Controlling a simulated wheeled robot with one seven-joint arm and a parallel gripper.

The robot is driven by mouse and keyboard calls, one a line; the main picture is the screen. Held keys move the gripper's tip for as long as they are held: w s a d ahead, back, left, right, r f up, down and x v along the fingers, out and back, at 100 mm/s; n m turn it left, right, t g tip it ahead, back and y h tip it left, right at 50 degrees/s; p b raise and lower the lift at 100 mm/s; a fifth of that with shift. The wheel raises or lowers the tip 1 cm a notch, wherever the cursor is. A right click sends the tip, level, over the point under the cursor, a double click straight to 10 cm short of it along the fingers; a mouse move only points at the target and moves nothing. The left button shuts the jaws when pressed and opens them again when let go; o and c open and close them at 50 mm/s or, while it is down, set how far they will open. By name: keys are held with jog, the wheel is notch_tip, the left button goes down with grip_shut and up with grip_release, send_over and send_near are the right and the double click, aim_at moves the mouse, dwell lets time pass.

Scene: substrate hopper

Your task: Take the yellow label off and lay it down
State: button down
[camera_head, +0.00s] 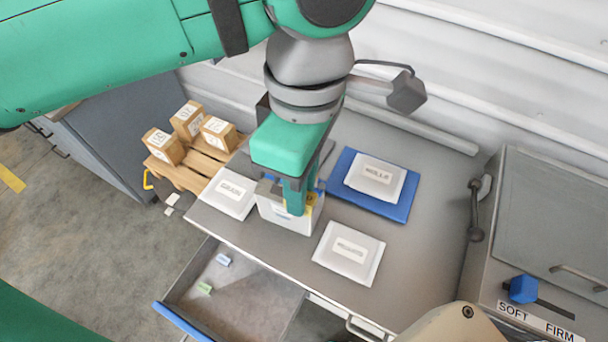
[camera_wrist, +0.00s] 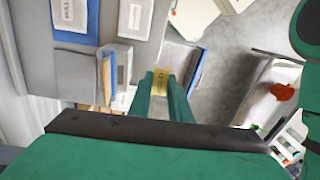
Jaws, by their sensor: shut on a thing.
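The yellow label (camera_wrist: 160,81) is between the two green fingertips of my gripper (camera_wrist: 160,80) in the wrist view, with dark lettering on it. In the head view a bit of yellow (camera_head: 310,198) shows beside my gripper (camera_head: 295,208). My gripper is shut on the label and points down at the worktop's front part. A white box-like thing (camera_head: 275,215) stands right below and behind the fingers. The fingers hide part of it, and I cannot tell whether the label still touches it.
White packets lie left (camera_head: 229,193) and right (camera_head: 348,253) of my gripper on the grey worktop (camera_head: 410,250). Another packet lies on a blue mat (camera_head: 340,190). An open drawer (camera_head: 250,298) holds small clips. A grey cabinet (camera_head: 555,220) with a blue knob stands right. Boxes sit on a pallet, left.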

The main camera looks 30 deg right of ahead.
jog(key=shift+s+r, duration=0.15)
jog(key=shift+r, duration=3.2)
